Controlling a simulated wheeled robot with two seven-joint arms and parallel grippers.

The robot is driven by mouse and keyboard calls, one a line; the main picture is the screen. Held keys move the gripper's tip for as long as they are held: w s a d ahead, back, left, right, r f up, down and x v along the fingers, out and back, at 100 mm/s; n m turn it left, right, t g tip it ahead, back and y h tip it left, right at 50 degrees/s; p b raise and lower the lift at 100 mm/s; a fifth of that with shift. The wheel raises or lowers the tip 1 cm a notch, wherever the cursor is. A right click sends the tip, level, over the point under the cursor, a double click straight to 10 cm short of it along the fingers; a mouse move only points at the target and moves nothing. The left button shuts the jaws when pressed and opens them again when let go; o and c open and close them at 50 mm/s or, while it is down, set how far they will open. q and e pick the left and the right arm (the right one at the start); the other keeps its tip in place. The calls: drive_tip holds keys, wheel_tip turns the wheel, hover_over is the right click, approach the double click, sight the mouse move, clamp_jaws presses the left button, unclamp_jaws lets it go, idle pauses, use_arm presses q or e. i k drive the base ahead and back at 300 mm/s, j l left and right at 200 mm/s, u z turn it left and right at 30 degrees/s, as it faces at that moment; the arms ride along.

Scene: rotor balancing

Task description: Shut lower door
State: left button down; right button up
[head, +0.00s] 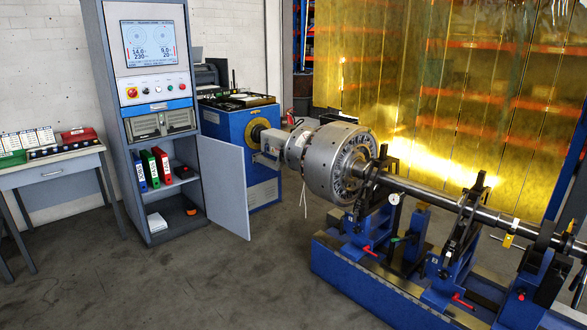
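The lower door (222,186) is a light grey panel on the tall control cabinet (96,100). It stands wide open, swung out to the right from the cabinet's right edge. The open compartment shows a shelf (176,186) with blue, red and green binders (150,168) and a dark object beside them. Below the shelf, a white item and a small dark item lie on the compartment floor. Neither of my grippers shows in the head view, so their state cannot be seen.
The balancing machine (400,270) with its large rotor (335,165) and long shaft fills the right. A blue drive unit (258,190) stands behind the door. A side table (50,165) with boxes stands at left. The floor (170,290) in front of the cabinet is clear.

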sight(223, 165)
drive_tip(key=i+u, duration=0.1)
drive_tip(key=i, duration=0.45)
drive_tip(key=i+u, duration=0.1)
drive_tip(key=i, duration=0.45)
drive_tip(key=i+u, duration=0.15)
drive_tip(key=i, duration=0.45)
drive_tip(key=i+l+u, duration=0.1)
drive_tip(key=i, duration=0.45)
drive_tip(key=i+l+u, duration=0.1)
drive_tip(key=i, duration=0.45)
drive_tip(key=l, duration=0.1)
